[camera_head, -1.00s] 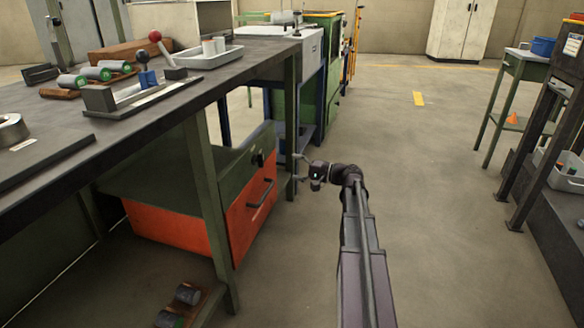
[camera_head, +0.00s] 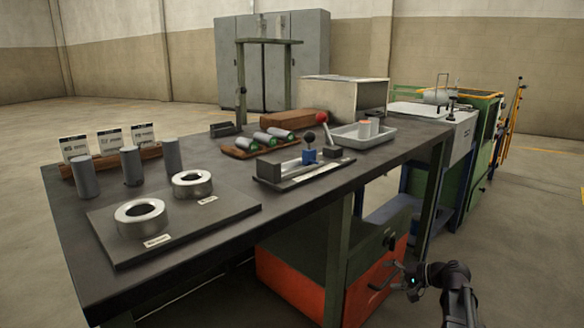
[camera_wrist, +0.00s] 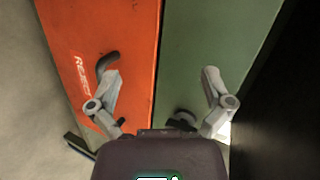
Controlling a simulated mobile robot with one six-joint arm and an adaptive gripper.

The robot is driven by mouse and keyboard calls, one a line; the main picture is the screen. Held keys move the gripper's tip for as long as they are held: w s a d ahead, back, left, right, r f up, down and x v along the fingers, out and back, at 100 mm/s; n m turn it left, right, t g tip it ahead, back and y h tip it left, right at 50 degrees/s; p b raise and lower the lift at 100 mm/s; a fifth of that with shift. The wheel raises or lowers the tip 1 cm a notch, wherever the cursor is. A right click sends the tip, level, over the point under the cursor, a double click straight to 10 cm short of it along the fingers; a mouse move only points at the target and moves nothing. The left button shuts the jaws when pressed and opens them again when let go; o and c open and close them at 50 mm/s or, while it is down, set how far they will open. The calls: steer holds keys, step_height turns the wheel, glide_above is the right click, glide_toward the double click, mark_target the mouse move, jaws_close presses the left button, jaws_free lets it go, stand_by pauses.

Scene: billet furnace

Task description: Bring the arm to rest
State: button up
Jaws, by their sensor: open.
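My gripper (camera_head: 386,276) is at the lower right of the head view, in front of the bench's drawer unit. Its two fingers are spread and nothing is between them. In the wrist view my gripper (camera_wrist: 161,76) faces an orange drawer front (camera_wrist: 130,30) marked REJECT and a green panel (camera_wrist: 205,35). A dark handle (camera_wrist: 106,62) on the orange front shows by the left fingertip; I cannot tell if they touch. The orange drawer (camera_head: 290,285) also shows under the bench in the head view. My arm comes in from the bottom right corner.
The dark bench (camera_head: 75,230) holds grey cylinders (camera_head: 131,165), metal rings (camera_head: 140,217), a lever fixture (camera_head: 300,170) and a grey tray (camera_head: 345,140). A green machine (camera_head: 480,140) stands beyond it. Open floor (camera_head: 530,240) lies to the right.

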steer(key=s+a+r+n+g+h+p, duration=0.1)
steer(key=s+a+n+g+h+p, duration=0.25)
steer(key=s+a+h+p, duration=0.4)
steer(key=s+a+r+n+g+h+p, duration=0.2)
steer(key=s+a+g+h+p, duration=0.25)
steer(key=s, duration=0.55)
step_height(320, 180, up, 38)
steer(key=y+p, duration=0.1)
steer(key=p, duration=3.7)
steer(key=shift+a+f+t, duration=0.15)
steer(key=shift+f+t, duration=0.1)
steer(key=shift+t, duration=0.05)
steer(key=shift+w, duration=0.1)
